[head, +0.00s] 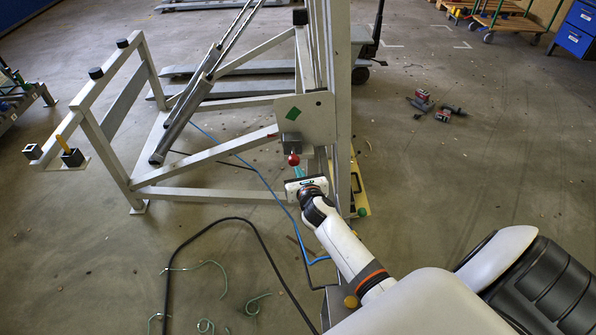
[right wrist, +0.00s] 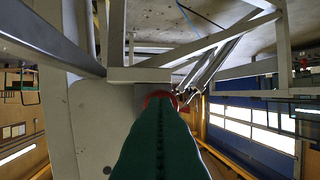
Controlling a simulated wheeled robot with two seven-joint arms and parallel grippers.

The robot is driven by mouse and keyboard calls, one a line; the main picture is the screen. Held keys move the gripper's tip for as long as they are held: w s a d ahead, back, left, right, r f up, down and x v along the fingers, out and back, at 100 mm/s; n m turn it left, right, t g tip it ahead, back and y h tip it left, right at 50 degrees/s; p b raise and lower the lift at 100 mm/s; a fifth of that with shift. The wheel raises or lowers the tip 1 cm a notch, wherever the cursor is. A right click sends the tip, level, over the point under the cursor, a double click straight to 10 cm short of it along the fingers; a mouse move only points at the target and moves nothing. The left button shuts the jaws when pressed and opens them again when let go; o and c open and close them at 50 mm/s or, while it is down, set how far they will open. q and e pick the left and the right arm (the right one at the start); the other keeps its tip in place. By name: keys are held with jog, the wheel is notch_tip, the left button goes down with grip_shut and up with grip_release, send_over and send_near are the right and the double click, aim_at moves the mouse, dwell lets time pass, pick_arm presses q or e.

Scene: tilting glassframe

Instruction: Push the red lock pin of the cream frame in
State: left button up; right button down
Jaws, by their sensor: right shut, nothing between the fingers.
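The cream frame (head: 140,110) stands on the floor in the head view, with a plate (head: 305,115) bearing a green diamond on its near right post. The red lock pin (head: 293,160) shows as a round red knob just below that plate. My right gripper (head: 297,172) is shut and empty, its green fingertips just below the knob in the picture. In the right wrist view the shut green fingers (right wrist: 160,140) point at the red pin (right wrist: 158,96), of which only a red rim shows behind the tips. Whether they touch, I cannot tell. My left gripper is out of view.
A black cable (head: 250,225) and a blue hose (head: 265,180) lie on the floor before the frame, with green scraps (head: 258,302). Red tools (head: 421,100) lie to the right. A pallet truck (head: 365,60) stands behind. The right floor is mostly clear.

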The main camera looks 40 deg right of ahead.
jog(key=shift+w+d, duration=0.2)
jog(key=shift+w, duration=0.4)
